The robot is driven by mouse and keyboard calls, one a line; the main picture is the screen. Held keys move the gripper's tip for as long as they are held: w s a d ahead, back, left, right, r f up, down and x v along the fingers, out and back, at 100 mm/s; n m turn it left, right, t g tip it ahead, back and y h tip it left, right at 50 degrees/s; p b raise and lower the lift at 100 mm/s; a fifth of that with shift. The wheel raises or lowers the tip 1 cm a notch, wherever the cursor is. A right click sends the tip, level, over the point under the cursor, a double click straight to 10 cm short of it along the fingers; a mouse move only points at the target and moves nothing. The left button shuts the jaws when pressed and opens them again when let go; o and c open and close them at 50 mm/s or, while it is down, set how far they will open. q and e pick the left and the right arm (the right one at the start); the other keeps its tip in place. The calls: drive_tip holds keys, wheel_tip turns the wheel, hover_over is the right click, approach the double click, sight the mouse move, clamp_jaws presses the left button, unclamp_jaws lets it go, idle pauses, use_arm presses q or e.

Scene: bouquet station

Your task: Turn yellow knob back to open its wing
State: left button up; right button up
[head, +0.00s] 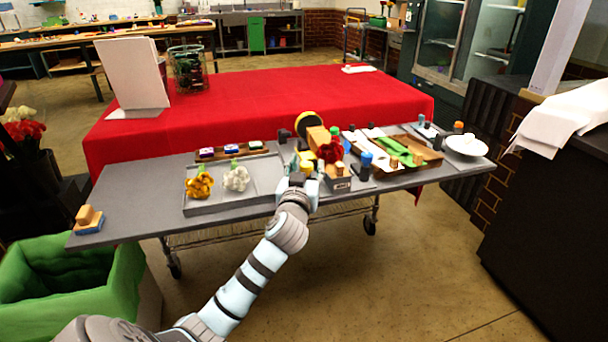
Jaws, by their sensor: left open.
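My left arm reaches up from the bottom to the grey table, and my left gripper (303,170) is open at the near side of a small fixture at the table's middle. A small yellow piece (306,164) shows right at the fingers; it may be the yellow knob, but it is partly hidden and I cannot tell whether the fingers touch it. A tan wooden panel (318,137) stands tilted just behind, possibly the wing. A round black piece with a yellow rim (309,117) is behind that. My right gripper is not in view.
Dark red flowers (330,151) stand just right of the gripper, beside a blue-topped bottle (366,160). A grey tray (225,204) holds yellow and white flowers at left. A wooden tray (412,150) with green stems is at right. The table's left end is mostly clear.

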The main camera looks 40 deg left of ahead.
use_arm(q)
drive_tip(key=v, duration=1.1)
drive_tip(key=shift+s, duration=0.15)
